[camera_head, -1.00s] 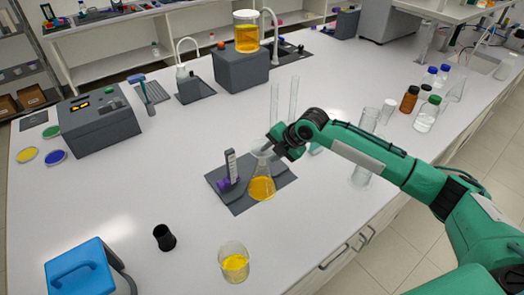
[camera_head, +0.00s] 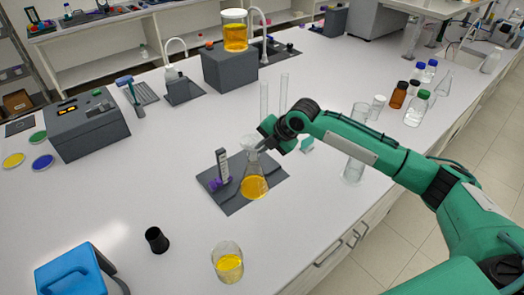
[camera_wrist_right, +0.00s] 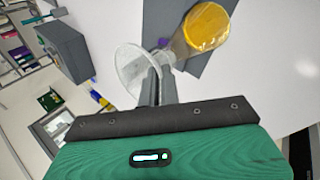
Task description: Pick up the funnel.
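The clear glass funnel (camera_head: 251,142) stands in the neck of a conical flask (camera_head: 254,187) holding yellow liquid. My right gripper (camera_head: 262,146) reaches it from the right. In the right wrist view the funnel's wide mouth (camera_wrist_right: 128,70) faces left, and its narrow end points to the flask (camera_wrist_right: 207,27). The two dark fingers (camera_wrist_right: 160,82) are close together at the funnel's narrowing part and look shut on it. The exact contact is partly hidden. The funnel is still at the flask neck. My left gripper is not in view.
The flask stands on a dark grey mat (camera_head: 235,207) beside a small upright stand with a purple part (camera_head: 220,181). A beaker of yellow liquid (camera_head: 228,265) and a black cup (camera_head: 157,240) are nearer.

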